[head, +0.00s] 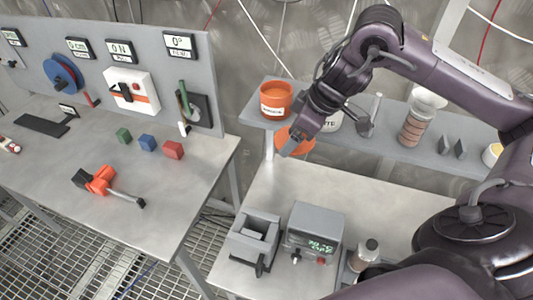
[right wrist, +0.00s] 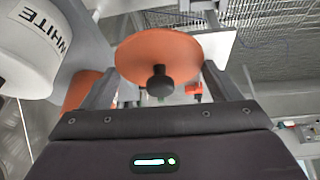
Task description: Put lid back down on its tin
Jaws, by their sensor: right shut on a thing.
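In the right wrist view, the lid (right wrist: 158,52) sits between the two spread fingers of my right gripper (right wrist: 160,85), knob facing the camera. An orange surface at the left there, partly hidden by a finger, looks like the tin. My left gripper is out of view.
A white tin (head: 333,121) stands right of the orange tin, partly behind my right wrist; it looms in the wrist view (right wrist: 30,45). A ribbed jar (head: 412,127) is farther along the shelf (head: 385,150). A grey display box (head: 314,232) stands on the bench below.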

